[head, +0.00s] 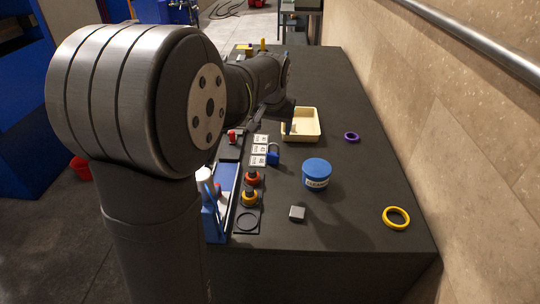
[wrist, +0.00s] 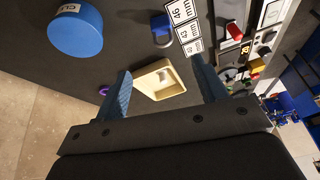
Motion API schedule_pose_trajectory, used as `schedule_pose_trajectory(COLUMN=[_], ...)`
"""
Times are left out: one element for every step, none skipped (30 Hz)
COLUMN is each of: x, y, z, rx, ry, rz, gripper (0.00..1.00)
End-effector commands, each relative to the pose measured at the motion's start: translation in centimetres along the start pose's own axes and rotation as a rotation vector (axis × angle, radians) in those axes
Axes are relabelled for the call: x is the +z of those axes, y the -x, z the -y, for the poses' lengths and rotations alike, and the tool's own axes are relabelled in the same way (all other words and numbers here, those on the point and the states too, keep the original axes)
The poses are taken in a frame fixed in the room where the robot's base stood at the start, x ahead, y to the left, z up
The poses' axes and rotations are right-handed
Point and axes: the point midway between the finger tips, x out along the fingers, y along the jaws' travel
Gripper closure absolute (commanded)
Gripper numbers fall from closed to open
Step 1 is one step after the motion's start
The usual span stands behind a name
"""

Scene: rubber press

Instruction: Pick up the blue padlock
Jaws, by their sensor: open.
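The blue padlock (head: 273,157) lies on the dark bench, just right of the white mm labels. In the wrist view the padlock (wrist: 161,27) is near the top, beside the labels and beyond my fingertips. My gripper (wrist: 164,76) is open with nothing between its fingers. In the head view it hangs behind the padlock near the cream tray, apart from the padlock and partly hidden by my arm.
The cream tray (head: 302,136) stands behind the padlock. A blue tub (head: 316,175) is to its right front. Orange and yellow knobs (head: 251,179) stand at the front left. A purple ring (head: 351,137), yellow ring (head: 396,218) and grey block (head: 297,214) lie apart. The right bench is mostly clear.

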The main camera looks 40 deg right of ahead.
Motion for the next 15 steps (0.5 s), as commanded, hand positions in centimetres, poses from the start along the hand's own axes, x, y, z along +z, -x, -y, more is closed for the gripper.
schedule_pose_trajectory(x=[0.1,0.1,0.2,0.2,0.2,0.2,0.2,0.2,0.3,0.2,0.3,0.3,0.2,0.2,0.2], y=[-0.9,-1.4,-2.0,-2.5,-3.1,-4.0,-4.7,-5.3,-6.2,-6.9,-7.5,-8.4,-9.0,-9.6,-10.3], z=[0.0,0.0,0.0,0.0,0.0,0.0,0.0,0.1,0.1,0.1,0.1,0.1,0.1,0.1,0.1], rx=[0.0,0.001,0.001,0.001,0.001,0.001,0.001,0.001,0.001,0.001,0.001,0.001,0.001,0.001,0.001], ry=[-0.006,-0.008,-0.009,-0.009,-0.009,-0.008,-0.008,-0.008,-0.008,-0.007,-0.007,-0.007,-0.007,-0.007,-0.007], rz=[0.003,0.001,0.003,0.003,0.003,0.004,0.004,0.004,0.005,0.004,0.004,0.004,0.004,0.004,0.003], gripper=[0.35,0.35,0.35,0.35,0.35,0.35,0.35,0.35,0.35,0.35,0.35,0.35,0.35,0.35,0.35])
